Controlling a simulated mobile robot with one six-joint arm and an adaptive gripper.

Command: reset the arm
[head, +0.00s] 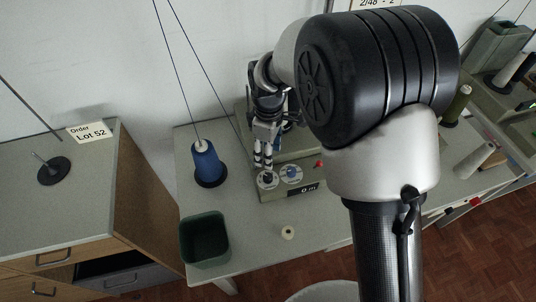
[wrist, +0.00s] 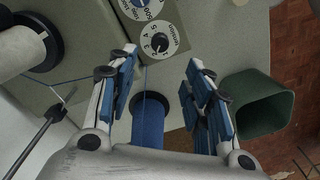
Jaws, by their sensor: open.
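My gripper (head: 263,160) hangs over the dials of the grey machine (head: 290,193) in the head view. In the wrist view my gripper (wrist: 160,85) has its two blue-padded fingers wide apart. Nothing is held between them. A blue thread cone (wrist: 149,122) shows low in the gap, beyond the fingers; in the head view it stands upright (head: 207,165) left of my gripper. A numbered dial (wrist: 157,42) lies just above the fingers in the wrist view, with a second dial (wrist: 142,8) at the top edge.
A green bin (head: 204,240) stands at the table's front left, and also shows in the wrist view (wrist: 257,103). A white cone (wrist: 22,47) is at the wrist view's left. A red button (head: 318,164) is on the machine.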

